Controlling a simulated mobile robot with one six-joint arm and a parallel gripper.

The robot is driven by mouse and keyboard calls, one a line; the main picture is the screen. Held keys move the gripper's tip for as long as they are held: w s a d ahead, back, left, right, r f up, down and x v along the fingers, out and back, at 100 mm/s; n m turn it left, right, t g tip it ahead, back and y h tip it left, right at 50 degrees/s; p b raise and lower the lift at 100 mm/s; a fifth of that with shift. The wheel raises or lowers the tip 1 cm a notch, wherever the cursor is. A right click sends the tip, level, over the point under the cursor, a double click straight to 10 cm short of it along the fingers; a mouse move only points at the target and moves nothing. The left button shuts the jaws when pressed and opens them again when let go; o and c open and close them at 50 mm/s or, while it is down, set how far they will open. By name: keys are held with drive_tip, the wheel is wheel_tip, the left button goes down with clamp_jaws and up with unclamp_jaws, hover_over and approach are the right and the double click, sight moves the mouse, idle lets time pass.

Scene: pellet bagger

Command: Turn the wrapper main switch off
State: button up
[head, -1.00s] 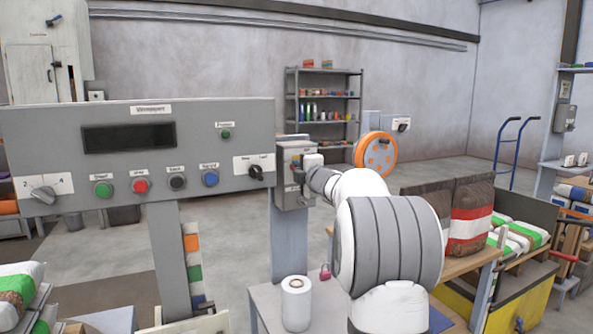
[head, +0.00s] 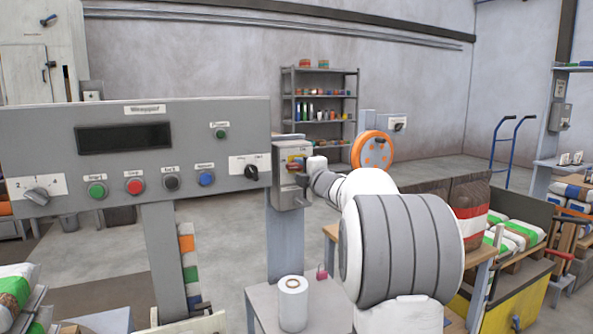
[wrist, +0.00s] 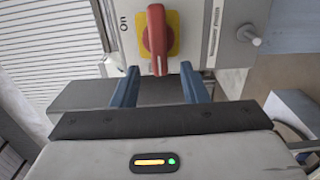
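The wrapper main switch is a red rotary handle (wrist: 157,38) on a yellow plate (wrist: 173,48), on a grey box (head: 287,156) right of the wrapper panel. In the wrist view the handle lies lengthwise up and down the picture, and "On" is printed to its left, turned sideways. In the head view the handle (head: 296,157) looks about level. My gripper (wrist: 158,70) is open, its two blue fingers apart, one on each side of the handle's near end. Clear gaps show between handle and fingers. The fingertips are hard to make out in the head view.
The wrapper panel (head: 120,112) with buttons and knobs stands just left of the box. A grey peg (wrist: 249,34) sticks out beside the label. Below are a white roll (head: 292,303) and a pink padlock (head: 321,272) on a table. An orange wheel (head: 372,151) is behind my arm.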

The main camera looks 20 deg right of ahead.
drive_tip(key=s, duration=0.4)
drive_tip(key=shift+s+d, duration=0.1)
idle(0.3)
drive_tip(key=s+a+f+m+g+p, duration=0.2)
drive_tip(key=s+a+m+g+p, duration=0.3)
drive_tip(key=s, duration=0.7)
drive_tip(key=s+a+f+m+g+p, duration=0.2)
drive_tip(key=s+a+m+g+p, duration=0.3)
drive_tip(key=s, duration=0.8)
drive_tip(key=s+a+f+m+g+p, duration=0.2)
drive_tip(key=s+a+m+g+p, duration=0.3)
drive_tip(key=s+a+m+p, duration=0.3)
drive_tip(key=s+a+p, duration=0.1)
drive_tip(key=s+a, duration=0.2)
drive_tip(key=s, duration=0.1)
drive_tip(key=shift+s+m+h+p, duration=0.3)
drive_tip(key=shift+s, duration=0.05)
drive_tip(key=shift+d, duration=0.1)
